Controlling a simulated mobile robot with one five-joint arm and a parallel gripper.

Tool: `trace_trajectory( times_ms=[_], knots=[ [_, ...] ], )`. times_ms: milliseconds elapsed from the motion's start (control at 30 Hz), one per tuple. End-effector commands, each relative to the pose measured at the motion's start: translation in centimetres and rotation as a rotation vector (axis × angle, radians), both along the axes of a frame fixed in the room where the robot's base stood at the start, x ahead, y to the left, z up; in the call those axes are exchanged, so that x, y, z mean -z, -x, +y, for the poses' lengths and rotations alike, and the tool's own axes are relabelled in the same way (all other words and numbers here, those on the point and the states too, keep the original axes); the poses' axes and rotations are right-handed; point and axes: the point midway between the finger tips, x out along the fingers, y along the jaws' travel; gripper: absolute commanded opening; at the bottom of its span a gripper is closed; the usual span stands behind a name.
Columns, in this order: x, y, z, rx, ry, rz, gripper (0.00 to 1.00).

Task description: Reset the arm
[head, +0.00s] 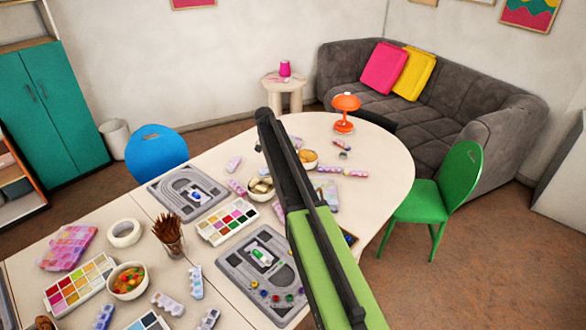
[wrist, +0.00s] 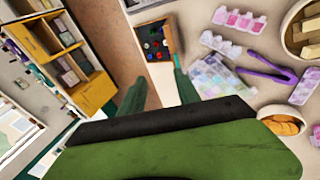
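My arm, green with dark bars, reaches up from the lower right in the head view, over the right part of the cream table (head: 387,165). Its dark far end stands in front of the table, near the bowls. I cannot make out separate fingertips there, and no held object shows. In the wrist view a green and black part of my arm fills the bottom. Two blurred dark green shapes stand above it; I cannot tell whether they are fingers. A small tray of coloured beads (wrist: 155,42) lies beyond them.
Grey bead boards (head: 190,196), paint palettes (head: 228,222), a brush cup (head: 169,240) and bowls (head: 128,281) crowd the table. An orange lamp (head: 345,110) stands at its far end. A blue chair (head: 155,152) and a green chair (head: 440,195) stand beside it.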

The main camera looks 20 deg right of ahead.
Motion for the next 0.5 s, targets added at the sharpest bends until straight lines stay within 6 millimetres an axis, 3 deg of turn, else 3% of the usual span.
trace_trajectory(
  times_ms=[200,233,367,500],
  knots=[
    [1.1,-0.1,0.7,-0.008,0.0,0.0,0.39],
    [1.4,0.7,1.0,-0.012,0.0,0.0,0.39],
    [2.5,5.5,2.5,-0.027,-0.027,-0.007,0.39],
    [4.3,11.8,4.9,-0.121,-0.119,-0.024,0.39]
  ],
)
